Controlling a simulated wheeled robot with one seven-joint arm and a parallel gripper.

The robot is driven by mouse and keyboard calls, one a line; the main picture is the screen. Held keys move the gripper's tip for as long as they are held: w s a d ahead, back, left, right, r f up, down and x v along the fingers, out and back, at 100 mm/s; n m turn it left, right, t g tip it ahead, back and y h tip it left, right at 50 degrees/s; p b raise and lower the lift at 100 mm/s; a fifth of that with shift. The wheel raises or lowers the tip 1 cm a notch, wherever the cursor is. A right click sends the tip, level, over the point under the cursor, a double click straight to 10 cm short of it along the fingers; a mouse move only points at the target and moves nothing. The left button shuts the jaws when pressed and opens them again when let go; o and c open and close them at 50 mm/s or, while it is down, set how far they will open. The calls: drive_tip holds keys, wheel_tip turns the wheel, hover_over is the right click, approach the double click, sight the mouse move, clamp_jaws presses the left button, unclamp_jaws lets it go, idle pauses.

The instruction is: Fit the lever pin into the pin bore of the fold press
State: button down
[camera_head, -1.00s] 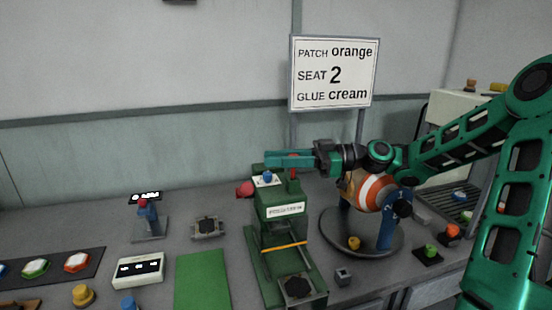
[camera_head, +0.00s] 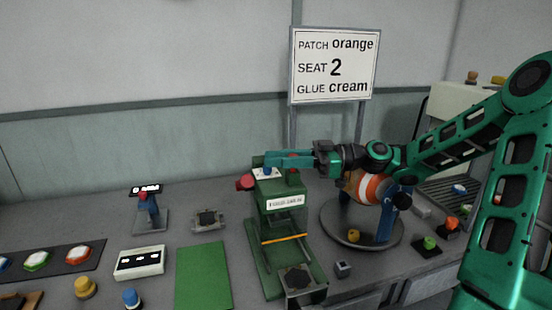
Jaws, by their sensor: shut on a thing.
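The green fold press (camera_head: 286,222) stands upright on the bench, right of the picture's middle. My gripper (camera_head: 289,158) reaches in from the right, its teal fingers level over the press top. A red knob (camera_head: 245,182) shows at the press's left side.
A striped orange ball (camera_head: 367,187) sits in a stand (camera_head: 340,235) just right of the press, below my arm. A blue knob (camera_head: 267,172) on a white plate is near the fingers. A green mat (camera_head: 203,276) and a white box (camera_head: 140,262) lie left.

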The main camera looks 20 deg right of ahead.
drive_tip(key=shift+s+f, duration=0.2)
drive_tip(key=shift+f, duration=0.65)
drive_tip(key=shift+r, duration=0.25)
drive_tip(key=shift+w+d+r, duration=0.1)
drive_tip(key=shift+w+r, duration=0.15)
drive_tip(key=shift+r, duration=1.45)
idle(0.5)
drive_tip(key=shift+f, duration=1.4)
idle(0.6)
drive_tip(key=shift+s+f, duration=0.3)
drive_tip(key=shift+f, duration=0.2)
drive_tip(key=c, duration=1.5)
unclamp_jaws()
